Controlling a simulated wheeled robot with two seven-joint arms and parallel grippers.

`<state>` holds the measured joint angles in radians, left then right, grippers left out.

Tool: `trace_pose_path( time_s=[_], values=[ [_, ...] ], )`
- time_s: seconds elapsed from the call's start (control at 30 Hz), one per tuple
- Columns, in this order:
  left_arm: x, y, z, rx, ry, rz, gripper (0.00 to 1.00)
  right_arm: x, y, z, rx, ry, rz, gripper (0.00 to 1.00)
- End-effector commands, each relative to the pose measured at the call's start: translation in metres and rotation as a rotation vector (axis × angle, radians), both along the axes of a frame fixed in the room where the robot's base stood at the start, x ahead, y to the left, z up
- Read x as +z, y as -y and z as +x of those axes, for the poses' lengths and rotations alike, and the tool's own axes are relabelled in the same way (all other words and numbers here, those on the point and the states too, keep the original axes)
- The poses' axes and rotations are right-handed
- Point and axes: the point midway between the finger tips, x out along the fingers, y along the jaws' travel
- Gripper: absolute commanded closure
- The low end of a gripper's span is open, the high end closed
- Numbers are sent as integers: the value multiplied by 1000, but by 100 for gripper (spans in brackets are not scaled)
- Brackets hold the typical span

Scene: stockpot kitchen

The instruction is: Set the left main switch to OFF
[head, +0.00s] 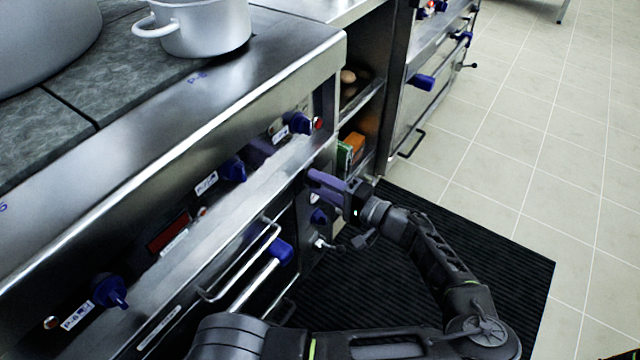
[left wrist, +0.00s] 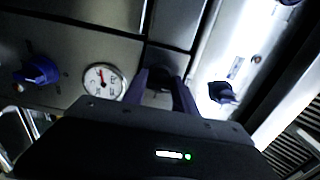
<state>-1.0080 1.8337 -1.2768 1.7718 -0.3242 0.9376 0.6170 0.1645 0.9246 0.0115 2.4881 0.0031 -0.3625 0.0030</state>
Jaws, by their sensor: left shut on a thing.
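My left gripper (head: 322,182) is at the front panel of the steel range, near its right end, with its purple-blue fingers pointing at the panel. In the left wrist view its two fingers (left wrist: 163,82) reach forward onto a small dark part between their tips, which I take to be the left main switch (left wrist: 164,72). The switch is mostly hidden by the fingers, and its setting cannot be read. In the head view the gripper covers it. My right gripper is not in view.
A blue knob (head: 318,215) is just below the gripper. A round gauge (left wrist: 103,80) and blue knobs (left wrist: 36,70) flank the fingers in the wrist view. An oven handle (head: 245,262) sticks out to the left. A dark ribbed mat (head: 500,265) covers the floor in front.

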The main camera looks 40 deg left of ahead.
Motion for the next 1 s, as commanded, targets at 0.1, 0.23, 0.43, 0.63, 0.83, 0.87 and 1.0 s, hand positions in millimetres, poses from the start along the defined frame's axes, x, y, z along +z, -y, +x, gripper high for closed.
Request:
trace_pose_path(
  time_s=[0.1,0.23,0.43,0.63,0.83,0.87,1.0],
  values=[
    [0,0,0,-1,5,-1,100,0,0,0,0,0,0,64],
    [0,0,0,0,4,-1,100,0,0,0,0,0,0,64],
    [0,0,0,0,4,-1,58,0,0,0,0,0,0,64],
    [0,0,0,0,3,-1,46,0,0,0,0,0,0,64],
    [0,0,0,0,2,-1,46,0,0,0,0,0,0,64],
    [0,1,0,0,2,-1,46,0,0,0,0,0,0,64],
    [1,10,1,-1,2,-1,46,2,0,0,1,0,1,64]
  ],
)
